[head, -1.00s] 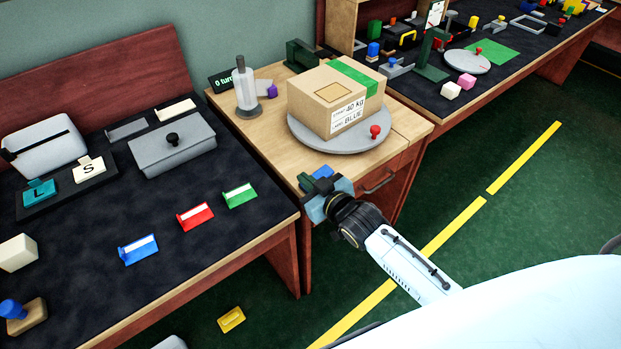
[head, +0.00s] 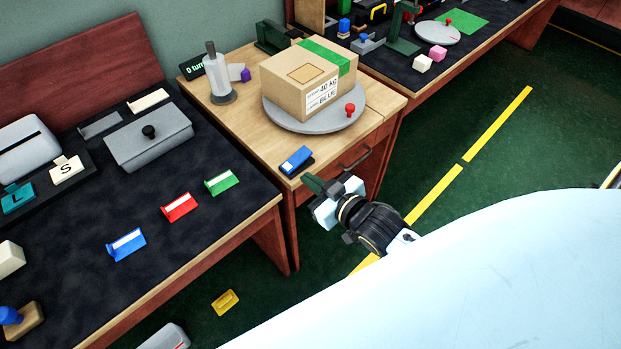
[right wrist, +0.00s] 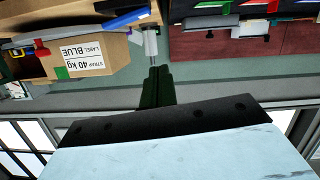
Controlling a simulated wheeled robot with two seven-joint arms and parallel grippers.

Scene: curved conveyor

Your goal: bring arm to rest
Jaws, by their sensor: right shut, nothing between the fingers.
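My right gripper (head: 318,187) is shut and empty. In the head view it is in front of the wooden cabinet, over the floor side of its front edge, near the drawer handle. In the right wrist view its dark green fingers (right wrist: 157,88) are together, and the picture looks upside down. The carton (head: 308,78) with a green strap and a "40 kg BLUE" label sits on the grey turntable (head: 300,123); it also shows in the right wrist view (right wrist: 100,50). My left gripper is not in view.
The dark left table (head: 90,215) holds blue, red and green label holders. A yellow piece (head: 225,302) lies on the green floor. Open floor lies to the right.

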